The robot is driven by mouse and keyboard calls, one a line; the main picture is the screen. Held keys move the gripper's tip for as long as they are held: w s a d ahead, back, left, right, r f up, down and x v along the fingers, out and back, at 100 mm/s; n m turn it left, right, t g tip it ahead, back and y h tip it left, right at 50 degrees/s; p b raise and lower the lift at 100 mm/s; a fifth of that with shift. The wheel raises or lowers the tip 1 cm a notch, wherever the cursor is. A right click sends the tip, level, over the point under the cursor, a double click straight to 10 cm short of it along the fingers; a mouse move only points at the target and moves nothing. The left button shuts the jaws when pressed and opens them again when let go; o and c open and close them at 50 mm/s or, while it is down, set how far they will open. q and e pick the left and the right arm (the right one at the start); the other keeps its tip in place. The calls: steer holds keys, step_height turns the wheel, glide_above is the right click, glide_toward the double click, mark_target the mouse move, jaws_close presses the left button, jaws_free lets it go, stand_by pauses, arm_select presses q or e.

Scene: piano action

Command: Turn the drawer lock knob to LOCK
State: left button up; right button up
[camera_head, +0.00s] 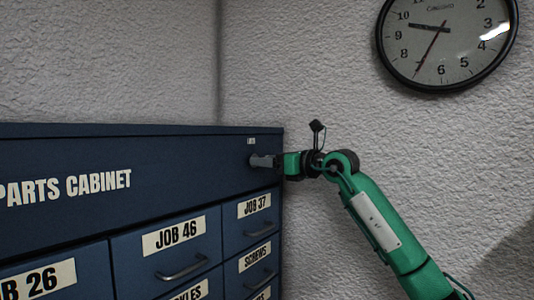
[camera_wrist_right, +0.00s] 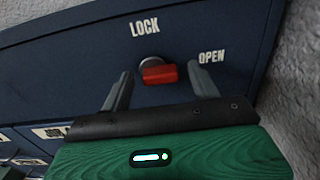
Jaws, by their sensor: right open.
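The red lock knob (camera_wrist_right: 160,74) shows in the right wrist view as a short bar on a round metallic base. It lies roughly level in that view, with its right end toward the OPEN label (camera_wrist_right: 211,57). The LOCK label (camera_wrist_right: 145,27) is above it. My right gripper (camera_wrist_right: 160,69) is open, with one grey finger on each side of the knob and gaps between them. My left gripper is not in view.
Drawers with handles, such as JOB 46 (camera_head: 182,267) and JOB 37 (camera_head: 253,227), sit below the top panel. A rough white wall (camera_head: 310,70) stands behind the cabinet, with a clock (camera_head: 445,42) on it. The space in front of the upper panel's left part is clear.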

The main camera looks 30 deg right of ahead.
steer(key=shift+w+f, duration=0.1)
steer(key=shift+w, duration=0.25)
steer(key=c, duration=1)
steer(key=shift+s+a+r+n+b, duration=0.15)
steer(key=shift+n+b, duration=0.4)
steer(key=shift+n, duration=2.45)
steer(key=shift+a+r+n+b, duration=0.2)
steer(key=shift+n+b, duration=0.35)
steer(key=shift+n, duration=2.45)
steer(key=shift+s+a+r+n+b, duration=0.1)
steer(key=shift+a+n+b, duration=0.3)
steer(key=shift+n, duration=2.6)
steer(key=shift+d, duration=0.15)
